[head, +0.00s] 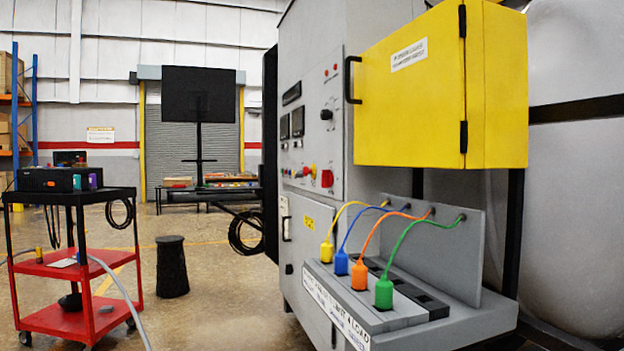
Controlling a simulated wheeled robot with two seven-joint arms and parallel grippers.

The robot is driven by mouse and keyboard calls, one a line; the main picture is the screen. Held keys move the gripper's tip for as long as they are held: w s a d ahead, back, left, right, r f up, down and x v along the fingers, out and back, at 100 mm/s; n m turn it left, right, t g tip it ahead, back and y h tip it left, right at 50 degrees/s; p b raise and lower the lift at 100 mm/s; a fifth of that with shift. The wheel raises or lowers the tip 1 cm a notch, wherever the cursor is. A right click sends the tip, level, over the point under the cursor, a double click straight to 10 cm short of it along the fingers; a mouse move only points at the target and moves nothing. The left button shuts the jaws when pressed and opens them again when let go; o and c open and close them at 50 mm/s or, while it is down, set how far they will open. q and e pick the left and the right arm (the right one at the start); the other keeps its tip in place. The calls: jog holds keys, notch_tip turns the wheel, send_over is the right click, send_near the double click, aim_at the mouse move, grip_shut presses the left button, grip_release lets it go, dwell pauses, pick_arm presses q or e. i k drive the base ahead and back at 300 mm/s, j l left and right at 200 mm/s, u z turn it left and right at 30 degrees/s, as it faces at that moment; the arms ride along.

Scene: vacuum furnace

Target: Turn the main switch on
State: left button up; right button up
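The grey furnace control cabinet (345,90) stands in the middle of the head view, its panel seen at a slant. Low on the panel are a red knob with yellow around it (313,170) and a red switch-like part (327,178) to its right. A black knob (326,114) sits higher up. I cannot tell for certain which is the main switch, nor read its position. Neither of my grippers is in view.
A yellow box (420,95) with a black handle juts out right of the panel. Below it, a grey shelf (440,335) holds several coloured plugs with cables. A red cart (75,318) and black stool (172,267) stand left.

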aim_at(326, 177)
jog(key=u, duration=0.5)
jog(key=i+j+u, duration=0.1)
jog(key=u, duration=0.35)
jog(key=i+u, duration=0.15)
jog(key=u, duration=0.35)
jog(key=i+l, duration=0.15)
jog(key=i, duration=0.4)
jog(key=i+l, duration=0.15)
jog(key=i, duration=0.4)
jog(key=i+l, duration=0.15)
jog(key=i, duration=0.4)
jog(key=i+l, duration=0.15)
jog(key=i, duration=0.45)
jog(key=i+z, duration=0.2)
jog(key=z, duration=0.25)
jog(key=i+j+z, duration=0.1)
jog(key=z, duration=0.4)
jog(key=i+j+z, duration=0.15)
jog(key=z, duration=0.3)
jog(key=i+j+z, duration=0.2)
jog(key=z, duration=0.25)
